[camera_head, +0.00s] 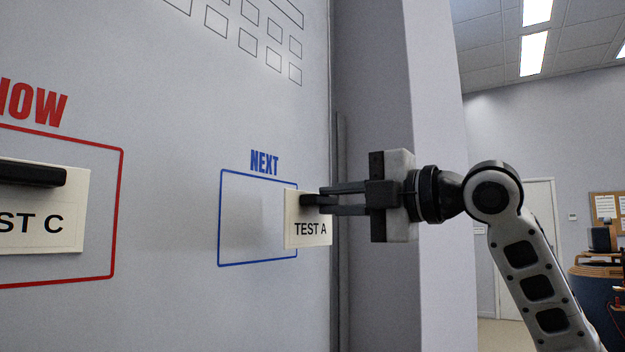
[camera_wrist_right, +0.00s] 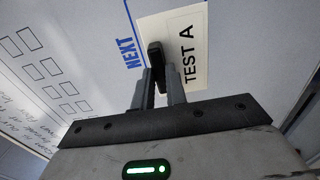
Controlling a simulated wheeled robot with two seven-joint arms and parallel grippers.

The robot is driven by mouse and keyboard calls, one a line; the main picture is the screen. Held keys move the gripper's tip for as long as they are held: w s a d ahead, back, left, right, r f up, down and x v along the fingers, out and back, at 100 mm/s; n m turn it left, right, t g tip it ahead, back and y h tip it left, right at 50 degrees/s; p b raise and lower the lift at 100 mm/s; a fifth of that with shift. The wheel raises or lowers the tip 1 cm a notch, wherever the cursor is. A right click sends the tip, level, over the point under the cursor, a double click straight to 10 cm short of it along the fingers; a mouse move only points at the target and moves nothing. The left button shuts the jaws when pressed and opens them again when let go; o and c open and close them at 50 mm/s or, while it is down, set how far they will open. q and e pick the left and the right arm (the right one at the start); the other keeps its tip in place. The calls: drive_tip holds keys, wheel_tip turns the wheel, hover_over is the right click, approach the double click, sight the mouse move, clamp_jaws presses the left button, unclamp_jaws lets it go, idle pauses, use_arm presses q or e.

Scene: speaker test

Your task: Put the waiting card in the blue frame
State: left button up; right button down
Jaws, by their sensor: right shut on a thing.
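A cream card reading "TEST A" (camera_head: 309,229) is at the right edge of the blue frame (camera_head: 219,220) marked "NEXT". It covers part of the frame's right side and reaches past it. My right gripper (camera_head: 318,200) is shut on the card's black handle, and the wrist view shows the fingers (camera_wrist_right: 159,88) around that handle. I cannot tell whether the card touches the board. A second card, reading "TEST C" (camera_head: 60,232), is in the red frame (camera_head: 122,215) at the left, with a black handle. My left gripper is not in view.
The pale board (camera_head: 180,110) has rows of small outlined squares (camera_head: 248,32) at the top. Its right edge and a wall corner (camera_head: 375,90) are close behind my right gripper. The inside of the blue frame left of the card is bare.

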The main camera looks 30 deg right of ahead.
sight(300, 199)
drive_tip(key=shift+a+r, duration=0.1)
drive_tip(key=shift+r, duration=0.05)
drive_tip(key=shift+p+x, duration=0.65)
drive_tip(key=shift+x, duration=1.9)
drive_tip(key=shift+w+a+p, duration=0.3)
drive_tip(key=shift+w+p, duration=0.2)
drive_tip(key=shift+w, duration=0.1)
drive_tip(key=shift+w+a+p, duration=0.25)
drive_tip(key=shift+w+p, duration=0.05)
drive_tip(key=shift+w, duration=0.25)
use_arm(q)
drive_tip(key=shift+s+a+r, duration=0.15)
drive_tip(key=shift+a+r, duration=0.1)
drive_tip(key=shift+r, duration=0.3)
use_arm(e)
drive_tip(key=shift+w, duration=0.1)
use_arm(q)
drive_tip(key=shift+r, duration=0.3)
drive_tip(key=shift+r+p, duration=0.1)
drive_tip(key=shift+p, duration=0.2)
use_arm(e)
drive_tip(key=shift+w+a, duration=0.15)
drive_tip(key=shift+w, duration=0.2)
